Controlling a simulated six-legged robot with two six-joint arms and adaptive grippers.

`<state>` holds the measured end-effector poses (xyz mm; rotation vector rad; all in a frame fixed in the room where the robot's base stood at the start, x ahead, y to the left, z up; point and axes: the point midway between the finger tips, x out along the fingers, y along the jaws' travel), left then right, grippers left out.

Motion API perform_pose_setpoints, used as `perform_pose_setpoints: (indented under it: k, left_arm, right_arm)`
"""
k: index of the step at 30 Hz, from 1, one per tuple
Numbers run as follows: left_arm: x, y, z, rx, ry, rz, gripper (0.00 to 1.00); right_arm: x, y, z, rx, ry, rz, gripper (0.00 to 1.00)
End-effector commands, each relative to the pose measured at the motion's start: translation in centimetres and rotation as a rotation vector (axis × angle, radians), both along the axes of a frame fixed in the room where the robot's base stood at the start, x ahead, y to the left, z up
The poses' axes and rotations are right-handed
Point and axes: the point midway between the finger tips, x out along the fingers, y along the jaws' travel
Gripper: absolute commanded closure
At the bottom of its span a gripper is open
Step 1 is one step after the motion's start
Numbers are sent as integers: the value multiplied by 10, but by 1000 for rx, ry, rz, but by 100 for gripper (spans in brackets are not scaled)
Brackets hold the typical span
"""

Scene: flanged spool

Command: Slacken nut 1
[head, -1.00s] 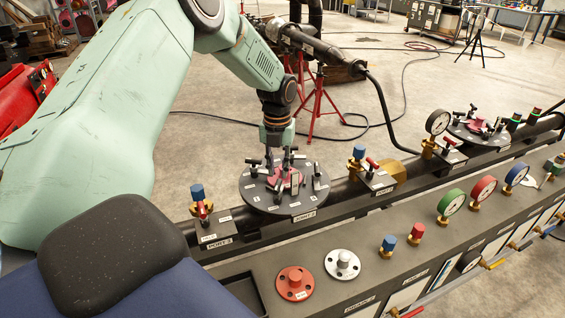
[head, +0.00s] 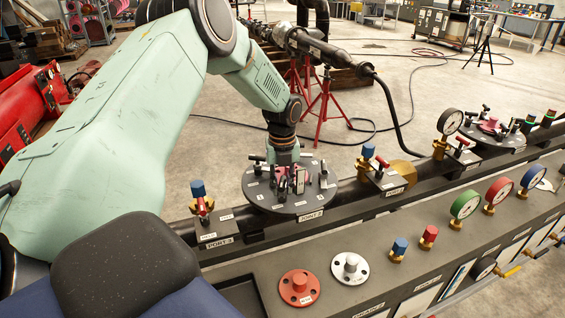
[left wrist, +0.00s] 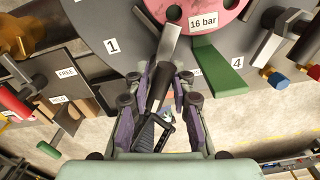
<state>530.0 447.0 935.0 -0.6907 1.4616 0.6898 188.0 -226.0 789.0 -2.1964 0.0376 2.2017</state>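My left gripper (head: 288,172) is low over the round dark flange plate (head: 262,201) marked JOINT 2. In the left wrist view the plate (left wrist: 118,18) carries a label 1 (left wrist: 112,46) and a label 4. A clamp bolt with a grey metal upper part (left wrist: 169,44) and a black lower part (left wrist: 157,88) stands next to label 1. The left gripper's two fingers (left wrist: 162,98) are on either side of the black part, apart, with a gap visible. Whether they touch it I cannot tell. My right gripper is in neither view.
In the left wrist view a pink hub (left wrist: 218,8) marked 16 bar and a green wedge (left wrist: 217,68) lie close to the fingers. A bench with gauges (head: 465,204) runs in front.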

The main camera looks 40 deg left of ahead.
Motion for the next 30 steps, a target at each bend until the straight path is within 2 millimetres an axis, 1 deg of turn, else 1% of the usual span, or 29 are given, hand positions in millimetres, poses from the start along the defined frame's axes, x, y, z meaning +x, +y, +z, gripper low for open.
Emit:
perform_pose_setpoints:
  k: [20,30]
  left_arm:
    - [0,0,3,3,3,790,78]
    - [0,0,4,5,5,1204,78]
  right_arm:
    - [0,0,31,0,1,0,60]
    - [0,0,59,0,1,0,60]
